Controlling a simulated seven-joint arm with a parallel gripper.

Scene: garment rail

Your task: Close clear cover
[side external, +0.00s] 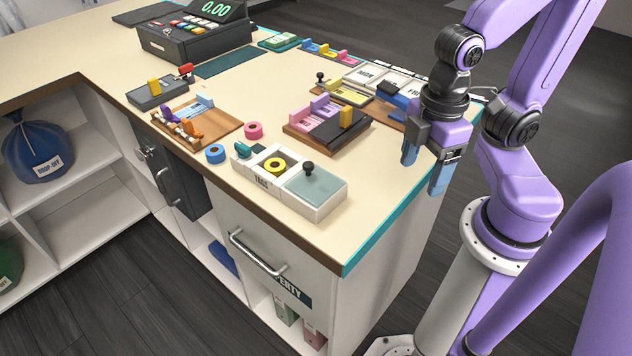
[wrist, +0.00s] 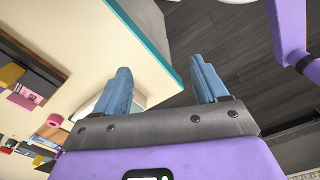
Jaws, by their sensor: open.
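The clear cover (side external: 318,187) is a pale see-through panel with a black knob (side external: 308,168). It lies over the right part of a white tray (side external: 318,213) near the counter's front corner. The tray's left part is uncovered and shows a yellow ring (side external: 275,165). My gripper (side external: 424,175) is open and empty, beyond the counter's right edge, to the right of the tray and apart from it. In the wrist view, both blue fingers (wrist: 165,75) are spread with nothing between them.
A teal object (side external: 242,149) sits at the tray's left end. A wooden tray with a black panel (side external: 327,137) stands behind the white tray. A cash register (side external: 195,36) is at the back. The counter's front right corner is clear.

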